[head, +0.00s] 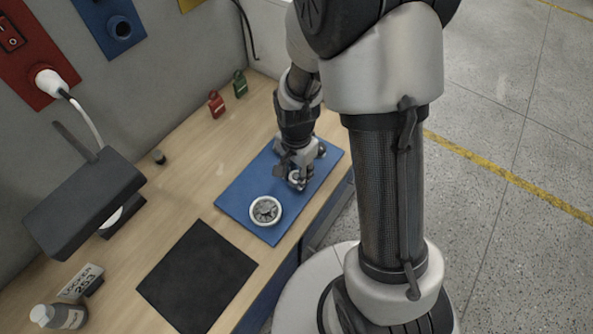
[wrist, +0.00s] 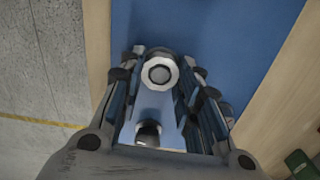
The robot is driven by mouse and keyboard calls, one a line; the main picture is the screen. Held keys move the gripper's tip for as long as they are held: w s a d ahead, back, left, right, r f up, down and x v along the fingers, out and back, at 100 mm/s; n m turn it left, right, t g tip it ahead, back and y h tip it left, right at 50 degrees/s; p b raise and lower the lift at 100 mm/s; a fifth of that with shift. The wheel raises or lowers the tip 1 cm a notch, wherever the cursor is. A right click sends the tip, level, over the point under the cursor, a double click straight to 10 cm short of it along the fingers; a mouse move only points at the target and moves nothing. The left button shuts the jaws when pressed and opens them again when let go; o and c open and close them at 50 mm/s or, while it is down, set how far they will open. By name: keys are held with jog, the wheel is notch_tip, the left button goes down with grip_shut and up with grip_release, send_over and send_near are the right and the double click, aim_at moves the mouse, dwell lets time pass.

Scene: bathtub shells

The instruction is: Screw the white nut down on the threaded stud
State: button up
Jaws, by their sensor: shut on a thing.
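The white nut (wrist: 160,60) shows in the wrist view as a faceted ring between the tips of my gripper (wrist: 160,76). The round grey end of the threaded stud (wrist: 159,74) shows inside the ring, so the nut is around the stud. How far down the nut sits cannot be told from above. In the head view my gripper (head: 296,178) points down over the far right part of the blue mat (head: 238,202). It is shut on the nut, which is small and partly covered there.
A round dish (head: 265,211) with grey contents stands on the mat. A black mat (head: 197,276) lies nearer. Red (head: 216,104) and green (head: 240,84) padlocks stand by the wall. A dark lamp (head: 85,205) is at left. A dark round-topped thing (wrist: 149,133) shows between my fingers.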

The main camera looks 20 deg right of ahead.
jog(key=m, duration=0.3)
jog(key=o, duration=1.2)
jog(key=shift+c, duration=0.7)
